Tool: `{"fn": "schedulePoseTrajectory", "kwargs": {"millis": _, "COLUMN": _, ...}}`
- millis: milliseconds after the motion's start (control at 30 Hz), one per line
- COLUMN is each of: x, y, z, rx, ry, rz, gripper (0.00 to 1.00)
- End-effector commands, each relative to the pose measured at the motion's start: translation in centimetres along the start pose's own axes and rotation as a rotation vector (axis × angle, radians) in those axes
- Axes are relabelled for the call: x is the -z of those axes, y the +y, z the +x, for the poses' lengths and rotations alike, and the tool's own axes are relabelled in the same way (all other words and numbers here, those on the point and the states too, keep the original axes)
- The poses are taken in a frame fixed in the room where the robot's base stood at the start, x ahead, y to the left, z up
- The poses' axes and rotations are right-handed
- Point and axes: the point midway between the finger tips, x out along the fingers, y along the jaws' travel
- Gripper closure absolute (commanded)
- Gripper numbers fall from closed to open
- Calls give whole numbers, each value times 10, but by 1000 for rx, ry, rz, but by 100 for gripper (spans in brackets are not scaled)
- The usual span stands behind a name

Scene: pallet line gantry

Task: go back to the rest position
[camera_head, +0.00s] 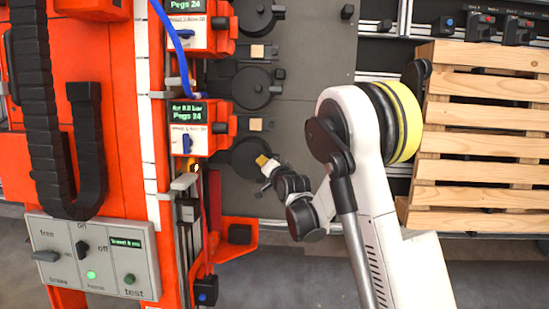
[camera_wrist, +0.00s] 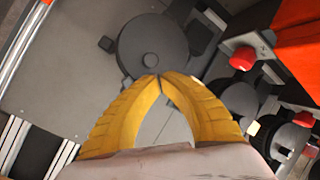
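My gripper (camera_head: 266,164) is at the end of my white arm, over the lowest of the dark round fixtures (camera_head: 245,157) in the head view. Its yellow fingers show in the wrist view (camera_wrist: 160,80), with their tips together and nothing visible between them. Only floor-plate surface shows in the gap behind the tips. A dark round fixture (camera_wrist: 152,45) lies just beyond the fingertips in the wrist view; I cannot tell whether they touch it.
An orange gantry (camera_head: 110,150) with a grey switch panel (camera_head: 92,255) stands left. Orange gauge boxes (camera_head: 190,128) jut toward the round fixtures. A wooden pallet (camera_head: 485,140) stands right of my arm. Red knobs (camera_wrist: 243,58) are at the right in the wrist view. Bare grey plate (camera_head: 315,50) lies above my arm.

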Motion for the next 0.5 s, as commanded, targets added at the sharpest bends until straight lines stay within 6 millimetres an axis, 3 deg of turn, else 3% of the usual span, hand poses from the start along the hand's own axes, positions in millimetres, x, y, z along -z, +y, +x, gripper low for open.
{"fn": "schedulePoseTrajectory", "kwargs": {"millis": 333, "x": 4, "y": -2, "z": -3, "rx": -5, "ry": 0, "rz": -7, "gripper": 100}}
{"fn": "schedulePoseTrajectory", "kwargs": {"millis": 500, "x": 35, "y": -20, "z": -35, "rx": -52, "ry": -7, "rz": -75, "gripper": 100}}
